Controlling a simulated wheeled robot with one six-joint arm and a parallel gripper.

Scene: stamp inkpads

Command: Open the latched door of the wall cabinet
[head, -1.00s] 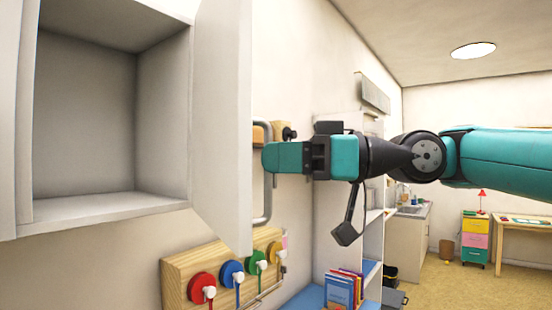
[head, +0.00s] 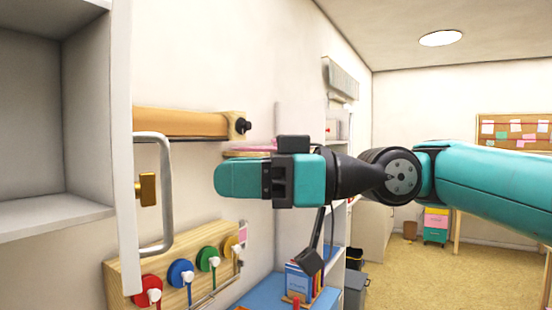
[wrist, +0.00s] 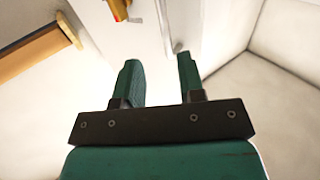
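The wall cabinet (head: 55,215) is at the left in the head view, with its grey interior showing. Its white door (head: 122,150) stands swung out from it, seen almost edge-on. A grey bar handle (head: 163,190) and a brass latch piece (head: 147,189) are on the door's outer face. My gripper (head: 222,180) is to the right of the handle, apart from it in this view. In the wrist view, my two teal fingers (wrist: 158,72) are spread with nothing seen held between them. The white door panel (wrist: 135,42) and the brass piece (wrist: 120,10) show beyond them.
A wooden board with coloured round inkpads (head: 125,270) is on the wall below. A wooden bar with a dark knob (head: 185,123) is on the wall behind the handle. Books (head: 300,282) stand on a blue surface lower right. Open floor (head: 430,275) lies at the right.

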